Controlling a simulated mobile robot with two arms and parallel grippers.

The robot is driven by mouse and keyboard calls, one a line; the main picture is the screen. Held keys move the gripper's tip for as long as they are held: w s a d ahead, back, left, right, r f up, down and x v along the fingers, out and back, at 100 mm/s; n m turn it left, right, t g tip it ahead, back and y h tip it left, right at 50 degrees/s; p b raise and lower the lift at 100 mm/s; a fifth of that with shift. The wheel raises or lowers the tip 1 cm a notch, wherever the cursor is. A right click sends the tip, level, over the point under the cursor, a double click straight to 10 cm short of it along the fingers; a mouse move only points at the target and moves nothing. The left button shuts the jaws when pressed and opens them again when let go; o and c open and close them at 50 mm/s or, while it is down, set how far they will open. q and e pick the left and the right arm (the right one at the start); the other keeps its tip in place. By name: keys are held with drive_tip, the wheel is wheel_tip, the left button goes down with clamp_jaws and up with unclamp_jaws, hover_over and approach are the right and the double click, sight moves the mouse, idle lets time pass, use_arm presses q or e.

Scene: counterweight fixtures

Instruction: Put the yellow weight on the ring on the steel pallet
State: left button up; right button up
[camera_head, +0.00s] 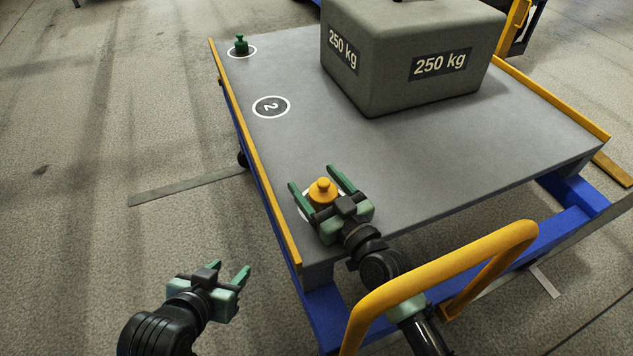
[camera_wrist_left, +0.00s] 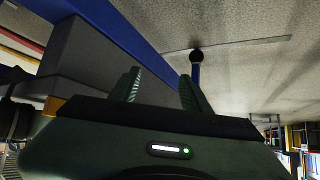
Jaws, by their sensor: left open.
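The yellow weight (camera_head: 323,190) stands upright near the front left corner of the steel pallet (camera_head: 440,150). A white ring edge (camera_head: 303,207) shows at its base, mostly hidden by the weight and gripper. My right gripper (camera_head: 311,176) has its fingers spread on either side of the yellow weight, with a small gap visible on the left. My left gripper (camera_head: 229,268) is open and empty, off the pallet's left side. Its open fingers also show in the left wrist view (camera_wrist_left: 158,88), with nothing between them.
A green weight (camera_head: 241,46) stands on a ring at the far left corner. The ring marked 2 (camera_head: 271,106) is empty. A big 250 kg block (camera_head: 390,75) stands at the back. A yellow lip (camera_head: 260,165) edges the left side; a yellow handle (camera_head: 450,270) rises in front.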

drive_tip(key=shift+r, duration=0.1)
drive_tip(key=p+v, duration=0.1)
drive_tip(key=v, duration=1.1)
drive_tip(key=shift+p, duration=0.4)
use_arm(q)
drive_tip(key=s+a+f+g, duration=0.1)
drive_tip(key=s+f+g, duration=0.1)
drive_tip(key=s, duration=0.2)
drive_tip(key=s+a+f+g+y, duration=0.1)
drive_tip(key=s+f+g, duration=0.1)
drive_tip(key=s, duration=0.2)
drive_tip(key=shift+s+a+g, duration=0.15)
drive_tip(key=shift+a+g, duration=0.15)
drive_tip(key=shift+a, duration=0.05)
